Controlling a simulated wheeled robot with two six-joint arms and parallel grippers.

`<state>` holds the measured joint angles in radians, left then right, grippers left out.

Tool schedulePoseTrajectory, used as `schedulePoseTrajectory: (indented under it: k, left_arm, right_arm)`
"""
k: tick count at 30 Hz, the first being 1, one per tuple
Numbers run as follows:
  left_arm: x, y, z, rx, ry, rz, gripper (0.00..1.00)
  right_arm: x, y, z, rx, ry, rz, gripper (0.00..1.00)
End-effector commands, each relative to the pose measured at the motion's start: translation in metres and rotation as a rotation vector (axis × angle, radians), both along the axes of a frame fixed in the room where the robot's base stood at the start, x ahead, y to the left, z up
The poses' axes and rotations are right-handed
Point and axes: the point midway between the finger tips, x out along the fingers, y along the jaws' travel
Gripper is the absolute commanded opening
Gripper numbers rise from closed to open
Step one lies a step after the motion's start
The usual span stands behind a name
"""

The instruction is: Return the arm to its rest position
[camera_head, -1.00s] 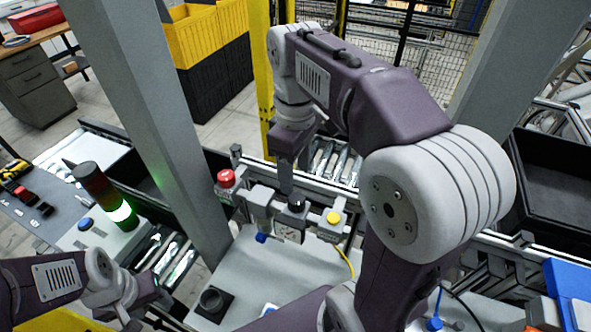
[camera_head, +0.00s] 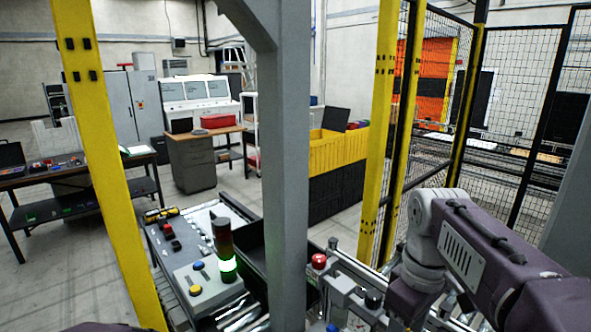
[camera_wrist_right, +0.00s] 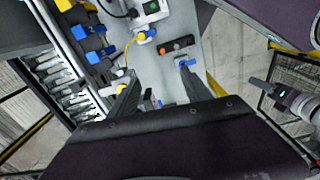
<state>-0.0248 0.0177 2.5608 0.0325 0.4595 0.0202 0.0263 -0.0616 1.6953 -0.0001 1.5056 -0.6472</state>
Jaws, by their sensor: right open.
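My right arm (camera_head: 480,255), purple and white, reaches in from the lower right in the head view. Its gripper end is cut off by the bottom edge there. In the right wrist view, my right gripper (camera_wrist_right: 160,74) has two dark fingers spread apart with nothing held between them. They are over a light grey surface with a blue part (camera_wrist_right: 187,62) close to the right finger. My left gripper (camera_wrist_right: 259,86) shows small at the right edge of the wrist view, dark and seen side-on, so its jaws cannot be read. In the head view, only a purple part of mine shows at the bottom left.
A red button (camera_head: 318,261) and a black button (camera_head: 372,298) stand by the right arm. A grey post (camera_head: 284,170) rises mid-view. A signal tower (camera_head: 225,250) glows green on a control box. Yellow posts (camera_head: 105,150) and mesh fencing stand around. A roller conveyor (camera_wrist_right: 57,73) lies left in the wrist view.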

Motion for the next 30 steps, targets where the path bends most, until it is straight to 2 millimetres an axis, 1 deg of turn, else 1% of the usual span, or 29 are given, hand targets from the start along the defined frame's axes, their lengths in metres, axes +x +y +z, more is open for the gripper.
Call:
schedulePoseTrajectory:
  k: [1, 2, 3, 5, 8, 11, 12, 14, 15, 17, 18, 21, 22, 23, 25, 28, 30]
  left_arm:
    - [0.001, 0.0, -0.019, 0.0, -0.001, 0.0, 0.49]
    - [0.001, 0.0, -0.023, 0.0, 0.0, 0.0, 0.49]
    - [0.001, 0.0, -0.029, 0.0, 0.0, 0.0, 0.49]
    - [0.001, 0.0, -0.035, 0.0, 0.0, 0.0, 0.49]
    - [0.001, 0.0, -0.047, 0.0, 0.0, 0.0, 0.49]
    - [0.001, 0.0, -0.06, 0.0, 0.0, 0.0, 0.49]
    - [0.001, 0.0, -0.066, 0.0, 0.0, 0.0, 0.49]
    - [0.001, 0.0, -0.074, 0.0, 0.0, 0.0, 0.49]
    - [0.001, 0.0, -0.08, 0.0, 0.0, 0.0, 0.49]
    - [0.001, 0.0, -0.09, 0.0, 0.0, 0.0, 0.49]
    - [0.001, 0.0, -0.096, 0.0, 0.0, 0.0, 0.49]
    - [0.001, 0.0, -0.107, 0.0, 0.0, 0.0, 0.49]
    - [0.001, 0.0, -0.107, 0.0, 0.0, 0.0, 0.49]
    - [0.001, 0.0, -0.104, 0.0, 0.0, 0.0, 0.49]
    - [0.002, 0.0, -0.101, 0.0, 0.0, 0.0, 0.49]
    - [0.002, 0.0, -0.101, 0.0, -0.001, 0.0, 0.49]
    - [0.002, 0.0, -0.101, 0.0, 0.0, 0.0, 0.49]
  right_arm:
    - [0.001, 0.001, -0.02, 0.0, 0.005, 0.005, 0.57]
    - [0.0, 0.002, -0.026, 0.0, 0.01, 0.007, 0.57]
    - [-0.003, 0.003, -0.037, 0.001, 0.031, 0.01, 0.57]
    - [-0.01, 0.004, -0.052, 0.002, 0.066, 0.014, 0.57]
    - [-0.02, 0.006, -0.082, 0.004, 0.118, 0.018, 0.57]
    - [-0.029, 0.008, -0.118, 0.005, 0.154, 0.005, 0.57]
    - [-0.032, 0.009, -0.134, 0.005, 0.163, -0.009, 0.57]
    - [-0.037, 0.011, -0.16, 0.005, 0.174, -0.035, 0.57]
    - [-0.041, 0.012, -0.18, 0.004, 0.18, -0.06, 0.57]
    - [-0.048, 0.014, -0.213, 0.002, 0.182, -0.11, 0.57]
    - [-0.053, 0.015, -0.236, 0.0, 0.178, -0.154, 0.57]
    - [-0.069, 0.016, -0.292, -0.002, 0.137, -0.312, 0.57]
    - [-0.071, 0.016, -0.302, 0.001, 0.113, -0.365, 0.57]
    - [-0.072, 0.016, -0.308, 0.005, 0.086, -0.416, 0.57]
    - [-0.065, 0.016, -0.316, 0.021, 0.016, -0.517, 0.57]
    - [-0.044, 0.016, -0.316, 0.051, -0.077, -0.611, 0.57]
    - [-0.039, 0.016, -0.315, 0.06, -0.094, -0.642, 0.57]
